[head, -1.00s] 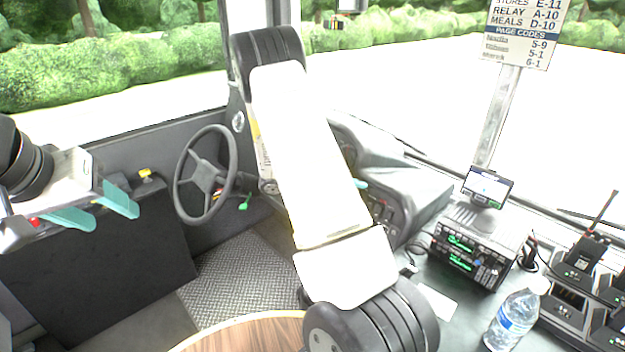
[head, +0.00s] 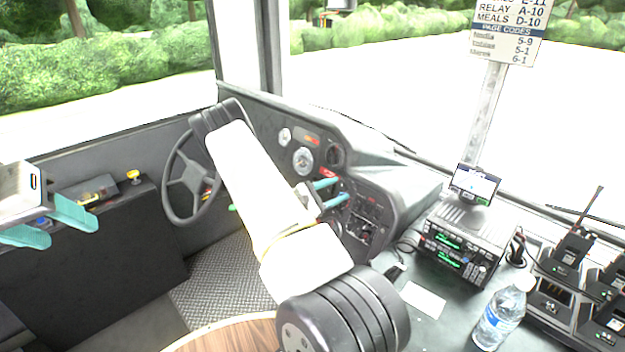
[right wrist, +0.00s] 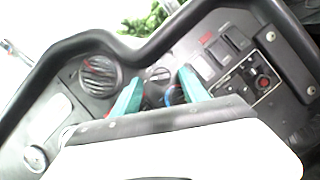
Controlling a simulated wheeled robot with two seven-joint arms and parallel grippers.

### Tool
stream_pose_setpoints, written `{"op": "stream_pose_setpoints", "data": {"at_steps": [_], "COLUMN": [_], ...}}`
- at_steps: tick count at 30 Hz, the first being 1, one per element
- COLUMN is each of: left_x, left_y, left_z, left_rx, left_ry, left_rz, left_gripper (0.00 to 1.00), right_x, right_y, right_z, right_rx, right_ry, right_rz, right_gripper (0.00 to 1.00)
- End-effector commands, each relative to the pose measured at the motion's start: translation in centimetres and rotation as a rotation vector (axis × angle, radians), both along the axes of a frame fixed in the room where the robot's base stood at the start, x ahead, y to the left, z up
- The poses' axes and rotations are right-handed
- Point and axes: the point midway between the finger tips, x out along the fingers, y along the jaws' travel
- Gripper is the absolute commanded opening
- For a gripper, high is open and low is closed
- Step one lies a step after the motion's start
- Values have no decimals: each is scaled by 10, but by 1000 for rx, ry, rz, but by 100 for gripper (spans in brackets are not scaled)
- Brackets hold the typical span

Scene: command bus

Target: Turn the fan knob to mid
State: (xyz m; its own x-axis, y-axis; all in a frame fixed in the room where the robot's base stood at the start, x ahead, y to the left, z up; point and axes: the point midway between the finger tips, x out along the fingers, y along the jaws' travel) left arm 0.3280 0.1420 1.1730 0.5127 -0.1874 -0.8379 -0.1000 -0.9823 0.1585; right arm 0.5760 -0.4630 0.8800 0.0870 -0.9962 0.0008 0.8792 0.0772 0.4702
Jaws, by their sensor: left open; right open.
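My right gripper (head: 333,192) is open, with its teal fingers pointing at the dashboard panel right of the steering wheel. In the right wrist view its two fingers (right wrist: 160,78) stand apart in front of the panel. A small dark knob (right wrist: 158,74) shows between the fingertips. A dial with blue and red marks (right wrist: 174,95) is partly hidden behind the right finger. I cannot tell which of these is the fan knob, nor read its setting. I see no clear contact. My left gripper (head: 62,226) is open and empty at the far left, away from the dashboard.
The steering wheel (head: 188,180) stands left of my right arm. A round vent (right wrist: 100,75) and a row of switches (right wrist: 225,50) flank the knobs. A radio unit (head: 460,243), a water bottle (head: 500,315) and handheld radio chargers (head: 560,290) stand on the right counter.

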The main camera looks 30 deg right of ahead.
Motion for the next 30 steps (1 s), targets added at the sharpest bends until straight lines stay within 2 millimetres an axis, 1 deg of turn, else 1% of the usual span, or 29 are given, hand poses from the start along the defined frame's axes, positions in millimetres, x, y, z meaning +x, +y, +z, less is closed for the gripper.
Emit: {"op": "stream_pose_setpoints", "data": {"at_steps": [1,4,12,13,15,17,18,21,30], "left_x": [0,0,0,0,0,0,0,0,0], "left_y": [0,0,0,0,0,0,0,0,0], "left_z": [0,0,0,0,0,0,0,0,0], "left_rx": [0,0,0,0,0,0,0,0,0], "left_ry": [0,0,0,0,0,0,0,0,0], "left_rz": [0,0,0,0,0,0,0,0,0], "left_gripper": [53,53,53,53,53,53,53,53,53], "right_x": [0,1,1,1,1,1,1,1,2], "right_y": [-5,-12,-14,-14,-14,-14,-14,-14,-13], "right_z": [0,0,0,0,0,0,0,0,1], "right_rx": [0,0,0,0,0,0,0,0,8], "right_ry": [0,0,0,0,0,0,0,0,-26], "right_rz": [-1,0,0,0,0,0,0,0,-8], "right_gripper": [52,52,52,50,36,24,16,0,0]}}
